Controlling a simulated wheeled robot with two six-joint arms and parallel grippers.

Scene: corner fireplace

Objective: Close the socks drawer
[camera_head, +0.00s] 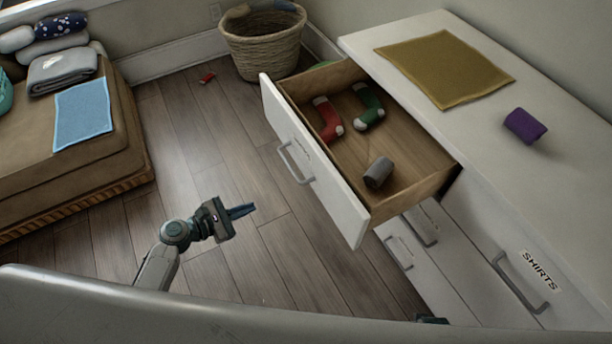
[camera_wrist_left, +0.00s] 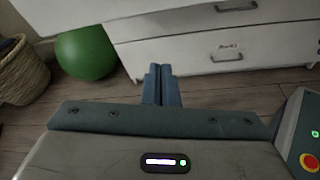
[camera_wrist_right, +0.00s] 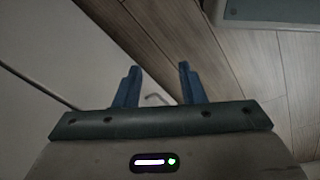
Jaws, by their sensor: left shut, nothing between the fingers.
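The open drawer (camera_head: 330,185) juts left from the white dresser; its small front label is too oblique to read. Inside lie a red sock (camera_head: 326,118), a green sock (camera_head: 369,106) and a rolled grey item (camera_head: 378,172). My left gripper (camera_head: 248,210) is shut and empty, left of the drawer front and apart from it. Its closed fingers (camera_wrist_left: 162,84) also show in the left wrist view, before white drawer fronts. My right gripper (camera_wrist_right: 158,78) is open and empty in the right wrist view, with a pale surface and wood floor beyond.
The dresser top (camera_head: 480,135) holds a mustard cloth (camera_head: 445,68) and a purple folded item (camera_head: 525,125). A shirts drawer (camera_head: 520,285) is below. A wicker basket (camera_head: 262,45) stands behind the open drawer. A green ball (camera_wrist_left: 86,52) sits beside the dresser. The floor left of the drawer is mostly clear.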

